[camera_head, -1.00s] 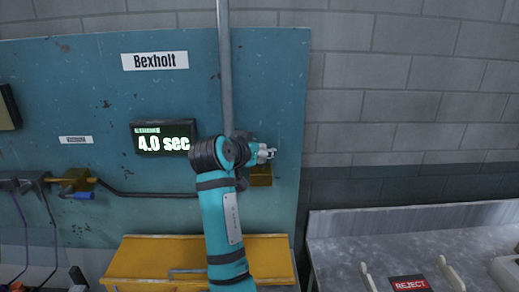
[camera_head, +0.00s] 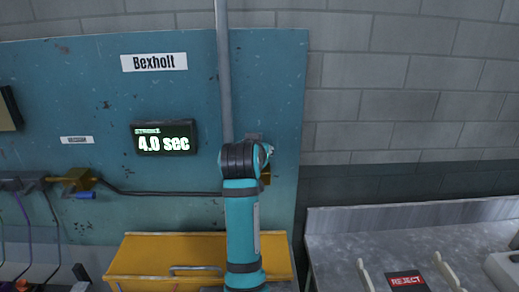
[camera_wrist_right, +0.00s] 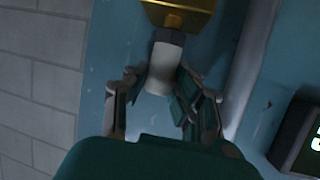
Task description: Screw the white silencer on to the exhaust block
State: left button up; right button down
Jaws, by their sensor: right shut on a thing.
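The white silencer (camera_wrist_right: 162,72) is a pale cylinder in the right wrist view, with a grey upper part. Its upper end meets the brass exhaust block (camera_wrist_right: 180,14); how far it is threaded cannot be seen. My right gripper (camera_wrist_right: 160,80) is shut on the silencer, with fingers on both sides of it. In the head view my right arm covers most of the exhaust block (camera_head: 266,178), leaving only a sliver at its right edge. The silencer and the gripper's fingers are mostly hidden there. My left gripper is not in view.
A blue panel (camera_head: 90,90) carries a grey vertical pipe (camera_head: 224,70) and a display (camera_head: 165,138) reading 4.0 sec. A yellow box (camera_head: 140,262) stands below. A grey bench (camera_head: 340,235) with a REJECT label (camera_head: 406,281) is at the right.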

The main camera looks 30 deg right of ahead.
jog(key=shift+w+a+m+g+h, duration=0.15)
jog(key=shift+m+g+h, duration=0.75)
jog(key=shift+m+g, duration=0.1)
jog(key=m+g+h, duration=0.1)
jog(key=m+g, duration=0.1)
jog(key=shift+m+g+h, duration=0.7)
jog(key=shift+m+g, duration=0.7)
jog(key=shift+g, duration=0.2)
jog(key=c, duration=1.1)
grip_release()
